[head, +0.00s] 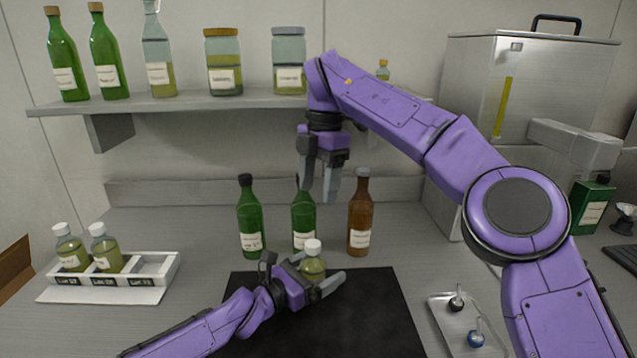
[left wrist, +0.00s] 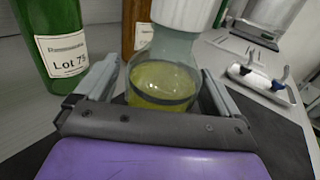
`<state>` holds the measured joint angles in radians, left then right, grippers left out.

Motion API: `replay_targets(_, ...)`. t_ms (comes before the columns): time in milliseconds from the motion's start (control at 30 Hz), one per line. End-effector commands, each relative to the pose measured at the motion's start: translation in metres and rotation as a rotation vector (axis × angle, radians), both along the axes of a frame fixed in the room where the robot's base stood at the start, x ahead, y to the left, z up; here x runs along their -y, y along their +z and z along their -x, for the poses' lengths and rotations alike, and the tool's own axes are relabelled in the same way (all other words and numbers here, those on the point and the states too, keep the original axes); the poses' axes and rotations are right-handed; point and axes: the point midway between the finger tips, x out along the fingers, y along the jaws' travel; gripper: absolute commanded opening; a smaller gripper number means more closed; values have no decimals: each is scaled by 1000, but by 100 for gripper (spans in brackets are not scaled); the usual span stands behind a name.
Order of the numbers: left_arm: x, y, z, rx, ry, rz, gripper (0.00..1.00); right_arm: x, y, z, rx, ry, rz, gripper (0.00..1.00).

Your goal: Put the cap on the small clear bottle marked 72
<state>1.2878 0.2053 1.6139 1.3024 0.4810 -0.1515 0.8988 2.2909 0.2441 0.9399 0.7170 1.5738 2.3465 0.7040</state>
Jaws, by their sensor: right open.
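A small clear bottle (head: 313,269) with yellow-green liquid stands upright over the dark mat in the head view. It also shows in the left wrist view (left wrist: 163,82). Its white cap (head: 313,246) sits on top of the neck; how firmly it is seated I cannot tell. No number is readable on this bottle. My left gripper (head: 317,277) has its fingers on both sides of the bottle's body and appears shut on it. My right gripper (head: 319,184) is open and empty, above and behind the bottle, apart from the cap.
A white rack (head: 150,293) at the left holds two similar capped bottles and has an empty place. Green bottles (head: 250,222) and a brown bottle (head: 360,220) stand behind the dark mat (head: 385,310). A small tray (head: 447,312) lies right. A shelf (head: 190,103) with bottles and jars hangs above.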

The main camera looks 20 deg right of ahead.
Motion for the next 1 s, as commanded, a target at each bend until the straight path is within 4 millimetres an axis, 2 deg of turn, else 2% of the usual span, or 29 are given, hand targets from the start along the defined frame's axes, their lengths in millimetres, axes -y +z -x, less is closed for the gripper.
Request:
replay_targets(333, -6, 0, 1, 2, 2, 2, 96, 0, -3, 0, 0, 0, 0, 63)
replay_targets(467, -26, -2, 8, 2, 2, 2, 96, 0, -10, 0, 0, 0, 0, 63)
replay_targets(700, -75, -2, 27, 2, 2, 0, 96, 0, -24, 0, 0, 0, 0, 63)
replay_targets(800, -88, -1, 33, 1, 2, 1, 96, 0, -27, 0, 0, 0, 0, 63)
replay_targets(1000, -98, 1, 38, 1, -1, 1, 96, 0, -28, 0, 0, 0, 0, 63)
